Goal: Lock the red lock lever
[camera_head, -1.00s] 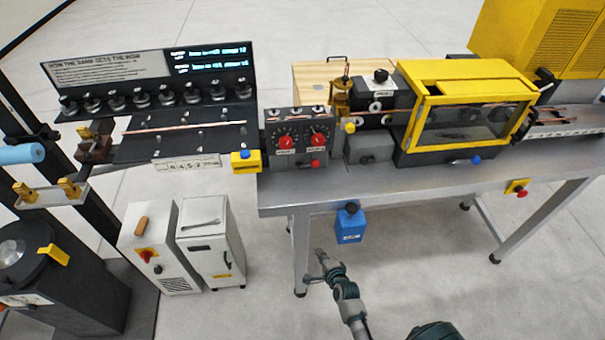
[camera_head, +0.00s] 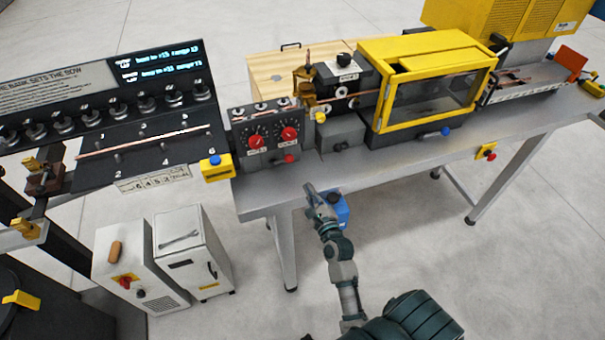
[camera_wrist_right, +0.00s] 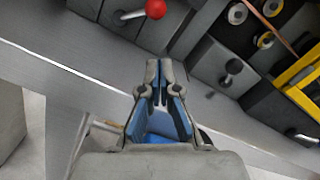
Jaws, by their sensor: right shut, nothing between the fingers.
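The red lock lever (camera_head: 290,158) sticks out low on the front of the grey dial box (camera_head: 240,163). In the right wrist view, a red ball knob on a short metal stem (camera_wrist_right: 155,9), apparently this lever, is at the top edge, ahead of the fingers. My right gripper (camera_head: 311,189) is in front of the bench's front edge, below and slightly right of the lever, apart from it. In the wrist view the fingers (camera_wrist_right: 163,68) are close together and empty. My left gripper is in neither current view.
A blue box (camera_head: 340,208) hangs at the bench front, partly behind my right gripper. A yellow block with a blue button (camera_head: 216,168) is left of the dial box. A grey block (camera_head: 341,135) and a yellow-framed guard (camera_head: 480,85) stand to the right.

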